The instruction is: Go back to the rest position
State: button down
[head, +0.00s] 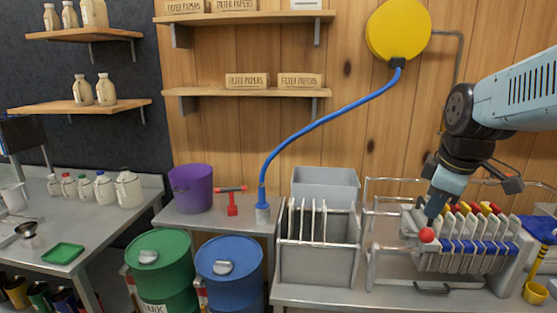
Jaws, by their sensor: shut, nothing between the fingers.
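My arm comes in from the right, and my gripper (433,208) points down over the left end of a filter press (465,260) with several pale plates. The gripper is shut and empty. A red ball knob (427,235) shows just below the fingertips. I cannot tell whether the fingertips touch it. The press has red and yellow tabs along its top and a blue strip along its front.
A grey rack (318,268) with upright plates stands left of the press. A blue hose (330,118) runs from a yellow reel (398,30) to the bench. A purple bucket (190,190), green barrel (160,265) and blue barrel (230,270) stand further left. Shelves line the wall.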

jog(key=s+a+r+m+t, duration=0.1)
jog(key=s+a+m, duration=0.4)
jog(key=m, duration=0.5)
jog(key=shift+s+a+r+t, duration=0.4)
jog(key=shift+a+t, duration=0.1)
jog(key=shift+a, duration=0.8)
